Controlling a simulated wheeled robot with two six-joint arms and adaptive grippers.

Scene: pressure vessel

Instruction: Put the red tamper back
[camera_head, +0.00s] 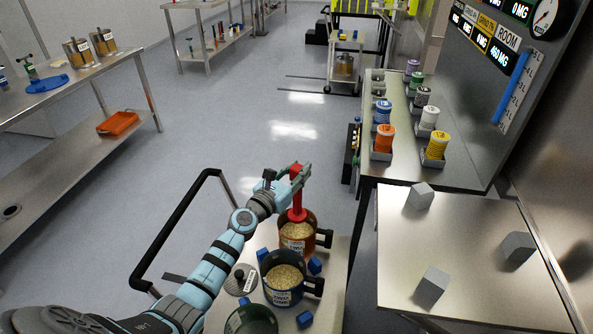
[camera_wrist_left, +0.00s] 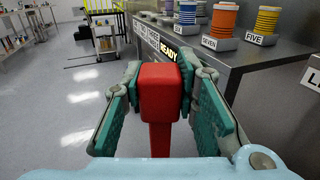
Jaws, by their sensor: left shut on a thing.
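The red tamper (camera_head: 297,205) is upright, its wide lower end at the far side of the brown pot's mouth. I cannot tell whether it touches the grain. My left gripper (camera_head: 298,174) is shut on the top of its handle. In the left wrist view, the tamper's red block-shaped top (camera_wrist_left: 159,90) sits between the two teal-padded fingers of the left gripper (camera_wrist_left: 160,82). The brown pot (camera_head: 298,236) holds pale grain and has a white label and a dark handle. My right gripper is not in view.
A dark blue pot (camera_head: 283,278) of grain and a green pot (camera_head: 250,321) stand nearer on the same cart top, with a grey lid (camera_head: 241,279) and several blue blocks. A steel bench (camera_head: 437,174) with coloured spools stands to the right. A steel table (camera_head: 470,270) holds grey blocks.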

